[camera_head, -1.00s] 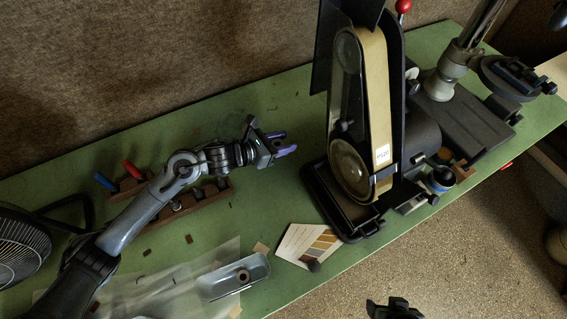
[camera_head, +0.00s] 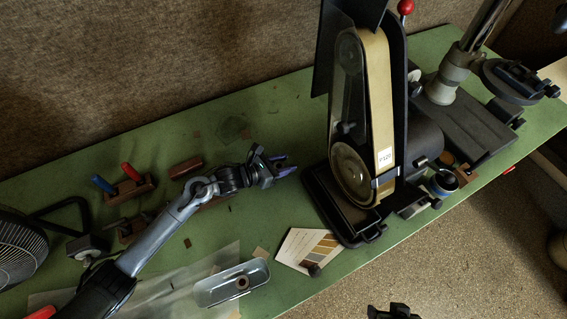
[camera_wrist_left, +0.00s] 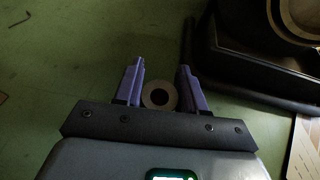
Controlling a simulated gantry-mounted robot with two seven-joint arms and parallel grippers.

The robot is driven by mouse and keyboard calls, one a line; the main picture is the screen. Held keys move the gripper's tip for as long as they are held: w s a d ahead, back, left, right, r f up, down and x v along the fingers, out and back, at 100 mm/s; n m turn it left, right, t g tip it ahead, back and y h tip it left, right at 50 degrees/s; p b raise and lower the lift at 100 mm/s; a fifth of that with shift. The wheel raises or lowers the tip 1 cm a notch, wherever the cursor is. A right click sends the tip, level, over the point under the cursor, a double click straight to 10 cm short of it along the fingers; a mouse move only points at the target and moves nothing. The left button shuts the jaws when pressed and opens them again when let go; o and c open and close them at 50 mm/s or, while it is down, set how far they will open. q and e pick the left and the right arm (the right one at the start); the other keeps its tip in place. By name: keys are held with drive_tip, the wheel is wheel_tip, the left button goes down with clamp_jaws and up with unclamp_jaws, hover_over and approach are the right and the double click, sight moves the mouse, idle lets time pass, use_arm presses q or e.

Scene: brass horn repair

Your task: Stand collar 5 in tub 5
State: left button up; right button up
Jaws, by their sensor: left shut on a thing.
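My left gripper (camera_head: 283,166) has purple fingers and is over the green bench, left of the belt sander's base. In the left wrist view its fingers (camera_wrist_left: 160,84) are shut on a small ring-shaped collar (camera_wrist_left: 148,101), whose dark hole faces the camera. In the head view the held collar cannot be made out. A grey metal tub (camera_head: 207,297) lies near the bench's front edge, with a small brown ring (camera_head: 242,282) in it. I cannot read any number on tub or collar. A dark part at the bottom edge looks like my right gripper (camera_head: 392,311); its fingers are unclear.
The black belt sander (camera_head: 322,197) stands just right of the left gripper. A card with colour swatches (camera_head: 297,247) lies in front of it. Wooden blocks, one with red and blue handles (camera_head: 128,188), and a fan (camera_head: 20,240) are at left. The bench behind the gripper is mostly clear.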

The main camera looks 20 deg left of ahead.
use_arm(q)
drive_tip(key=shift+f, duration=0.15)
drive_tip(key=o, duration=1.1)
drive_tip(key=shift+r, duration=0.2)
drive_tip(key=shift+o, duration=0.2)
drive_tip(key=v, duration=1.2)
